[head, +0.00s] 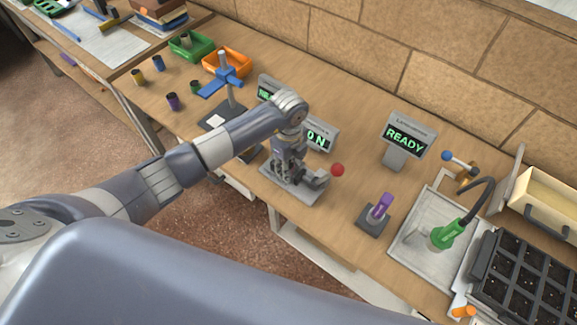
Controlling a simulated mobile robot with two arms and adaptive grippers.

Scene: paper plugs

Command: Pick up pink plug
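No clearly pink plug shows in the head view. A purple plug-like piece (379,207) stands upright in a small dark square base on the bench, right of centre. Several small cylinders stand far left on the bench: a yellow-brown one (138,77), a blue one (158,63), a dark purple one (173,101) and a green one (196,87). My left gripper (287,172) points down over a grey device with a red ball knob (337,169). Its fingers blend with the device, so I cannot tell their opening. My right gripper is out of view.
A green bin (191,46) and an orange bin (227,65) stand at the back left, near a blue-clamped stand (228,76). A READY display (405,139) stands behind the purple piece.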

